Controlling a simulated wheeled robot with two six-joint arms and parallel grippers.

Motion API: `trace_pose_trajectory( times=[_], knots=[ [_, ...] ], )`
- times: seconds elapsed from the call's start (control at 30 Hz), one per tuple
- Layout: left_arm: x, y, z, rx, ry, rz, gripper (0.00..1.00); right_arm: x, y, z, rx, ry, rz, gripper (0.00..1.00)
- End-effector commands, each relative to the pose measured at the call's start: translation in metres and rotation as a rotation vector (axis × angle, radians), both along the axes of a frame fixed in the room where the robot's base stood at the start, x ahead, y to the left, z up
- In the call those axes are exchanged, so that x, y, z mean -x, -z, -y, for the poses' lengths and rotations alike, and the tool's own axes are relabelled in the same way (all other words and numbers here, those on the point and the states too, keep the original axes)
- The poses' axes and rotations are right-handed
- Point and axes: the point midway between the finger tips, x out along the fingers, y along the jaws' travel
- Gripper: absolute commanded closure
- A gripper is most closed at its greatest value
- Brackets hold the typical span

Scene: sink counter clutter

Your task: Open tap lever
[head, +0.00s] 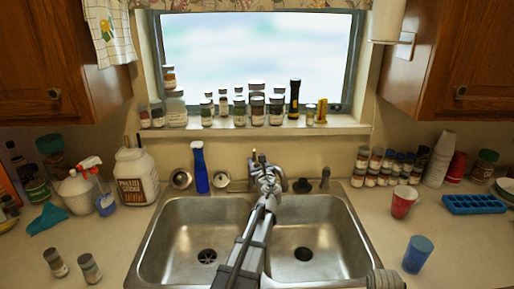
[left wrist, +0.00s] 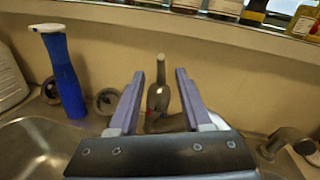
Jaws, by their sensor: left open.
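The tap (head: 258,158) stands at the middle of the sink's back edge, mostly hidden behind my left gripper (head: 268,182) in the head view. In the left wrist view the tap lever (left wrist: 158,97) is a grey, upright, tapered piece with a narrow tip. A small red and blue mark shows near its base. My left gripper (left wrist: 160,78) is open, with one finger on each side of the lever in that view. Gaps show between lever and fingers; I cannot tell how far ahead it is. My right gripper is not in view.
The steel double sink (head: 165,238) lies below my left arm. A blue bottle (head: 200,168) stands left of the tap, also in the left wrist view (left wrist: 62,75). A dark stopper (head: 302,186) sits right of it. Jars (head: 257,108) line the sill; a blue cup (head: 417,254) stands right.

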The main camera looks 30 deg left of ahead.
Motion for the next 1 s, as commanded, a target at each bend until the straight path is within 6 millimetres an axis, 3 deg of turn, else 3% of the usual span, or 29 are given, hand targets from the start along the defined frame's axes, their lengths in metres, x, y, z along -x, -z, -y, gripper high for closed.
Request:
trace_pose_trajectory(
  times=[0.13, 0.43, 0.8, 1.0],
  knots=[
    [-0.005, -0.004, -0.009, -0.086, 0.021, -0.044, 0.51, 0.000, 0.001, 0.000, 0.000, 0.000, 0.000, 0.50],
    [-0.013, -0.004, -0.014, -0.090, 0.022, -0.047, 0.51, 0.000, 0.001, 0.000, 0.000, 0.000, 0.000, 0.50],
    [-0.054, -0.004, -0.048, -0.088, 0.021, -0.045, 0.51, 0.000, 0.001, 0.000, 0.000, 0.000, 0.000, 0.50],
    [-0.065, -0.004, -0.059, -0.088, 0.021, -0.045, 0.51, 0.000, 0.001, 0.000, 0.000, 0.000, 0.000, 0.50]
  ],
)
